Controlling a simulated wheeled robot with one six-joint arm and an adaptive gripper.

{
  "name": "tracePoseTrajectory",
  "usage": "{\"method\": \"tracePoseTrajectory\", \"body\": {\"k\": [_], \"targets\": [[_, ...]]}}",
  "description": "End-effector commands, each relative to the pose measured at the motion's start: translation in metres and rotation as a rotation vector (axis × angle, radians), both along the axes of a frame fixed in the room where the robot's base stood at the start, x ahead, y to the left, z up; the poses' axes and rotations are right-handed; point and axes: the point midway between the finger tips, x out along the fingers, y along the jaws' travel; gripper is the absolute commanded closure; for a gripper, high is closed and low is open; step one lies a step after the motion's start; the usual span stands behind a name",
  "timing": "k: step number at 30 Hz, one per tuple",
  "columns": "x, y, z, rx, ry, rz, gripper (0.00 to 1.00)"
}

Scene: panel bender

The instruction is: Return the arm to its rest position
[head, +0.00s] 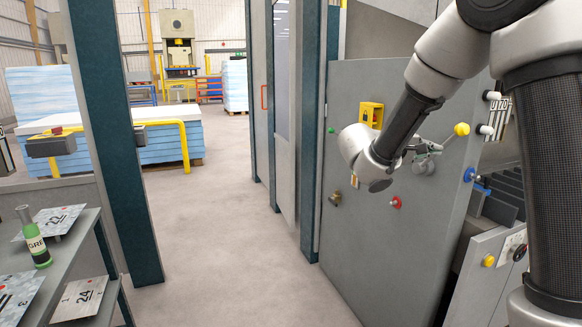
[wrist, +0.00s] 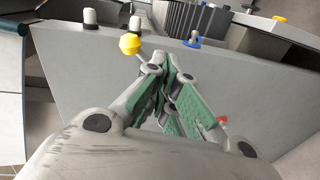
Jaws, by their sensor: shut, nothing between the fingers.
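My arm reaches in from the upper right of the head view, its wrist in front of a grey machine panel (head: 360,240). My gripper (head: 428,158) points to the right there, close to the panel's face, and is partly hidden by the wrist. In the wrist view my gripper (wrist: 172,75) has its green-padded fingers drawn together at the tips, with nothing held between them. A yellow knob (wrist: 130,44) shows just left of the fingertips; I cannot tell whether they touch anything. A red knob (wrist: 222,121) lies right of the fingers.
The panel carries a yellow box (head: 371,114), a red knob (head: 396,202) and a blue knob (head: 470,174). A shelf (head: 88,238) with a green bottle (head: 34,240) and numbered plates stands at left. A dark teal post (head: 115,140) rises beside it. The middle floor (head: 225,240) is clear.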

Motion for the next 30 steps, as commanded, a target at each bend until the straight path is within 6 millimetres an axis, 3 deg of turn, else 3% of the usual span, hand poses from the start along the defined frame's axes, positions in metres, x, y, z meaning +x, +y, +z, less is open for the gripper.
{"method": "tracePoseTrajectory", "body": {"k": [3,7,9,13,19,25,30], "targets": [[-0.06,-0.028,-0.034,0.172,0.279,-0.124,1.0],[-0.14,-0.04,-0.063,0.479,0.489,-0.189,1.0],[-0.182,-0.033,-0.076,0.683,0.539,-0.18,1.0],[-0.241,-0.003,-0.088,1.036,0.498,-0.1,1.0],[-0.285,0.035,-0.074,1.381,0.227,-0.011,1.0],[-0.302,0.029,-0.05,1.422,0.063,0.032,1.0],[-0.305,0.024,-0.044,1.421,0.027,0.032,1.0]]}}
